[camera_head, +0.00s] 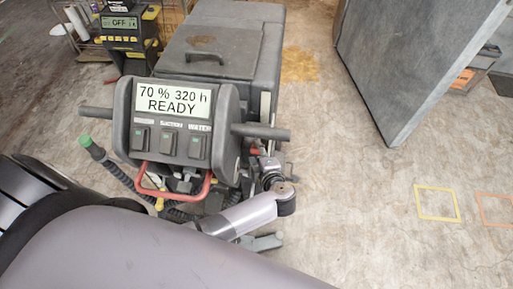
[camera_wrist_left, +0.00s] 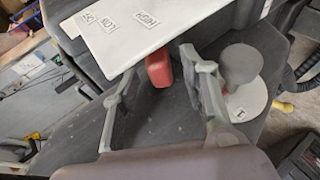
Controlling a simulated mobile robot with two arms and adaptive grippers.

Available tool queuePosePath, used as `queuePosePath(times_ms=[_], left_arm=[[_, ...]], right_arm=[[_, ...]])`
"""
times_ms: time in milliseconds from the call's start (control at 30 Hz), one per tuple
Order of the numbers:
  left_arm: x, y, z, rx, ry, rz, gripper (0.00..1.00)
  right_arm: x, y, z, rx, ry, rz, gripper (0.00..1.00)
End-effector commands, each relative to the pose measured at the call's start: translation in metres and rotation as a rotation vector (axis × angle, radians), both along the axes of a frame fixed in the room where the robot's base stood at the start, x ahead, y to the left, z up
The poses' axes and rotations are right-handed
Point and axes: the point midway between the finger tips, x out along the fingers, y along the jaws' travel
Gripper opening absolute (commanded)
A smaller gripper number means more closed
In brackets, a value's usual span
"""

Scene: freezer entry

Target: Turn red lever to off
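A dark grey floor-cleaning machine (camera_head: 212,42) stands in the head view, its display (camera_head: 172,100) reading "70 % 320 h READY". The red lever (camera_wrist_left: 159,68) shows in the left wrist view at the edge of a white labelled panel (camera_wrist_left: 118,27); the labels are too small to read surely. In the head view only a small bit of red (camera_head: 256,151) shows by the machine's right side. My left gripper (camera_wrist_left: 155,66) is open, with one finger on each side of the lever and visible gaps; contact is not clear. It also shows in the head view (camera_head: 263,163), partly hidden. My right gripper is out of view.
A grey round knob (camera_wrist_left: 238,65) on a white base is right of the fingers. The machine's handlebar (camera_head: 262,131) juts out above my left gripper. A large grey door-like panel (camera_head: 405,60) stands at right.

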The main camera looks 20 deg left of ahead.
Motion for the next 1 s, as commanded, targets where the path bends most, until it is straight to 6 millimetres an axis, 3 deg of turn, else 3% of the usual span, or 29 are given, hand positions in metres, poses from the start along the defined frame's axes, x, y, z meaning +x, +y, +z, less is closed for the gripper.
queuePosePath(times_ms=[200, 533, 1000], left_arm=[[0.015, 0.012, -0.010, 0.000, 0.000, -0.001, 0.40], [0.016, 0.014, -0.012, 0.000, 0.000, -0.002, 0.40], [0.016, 0.014, -0.012, -0.001, 0.001, -0.002, 0.09]], right_arm=[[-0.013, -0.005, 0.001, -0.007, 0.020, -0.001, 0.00], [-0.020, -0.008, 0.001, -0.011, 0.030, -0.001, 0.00], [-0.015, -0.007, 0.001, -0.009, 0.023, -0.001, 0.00]])
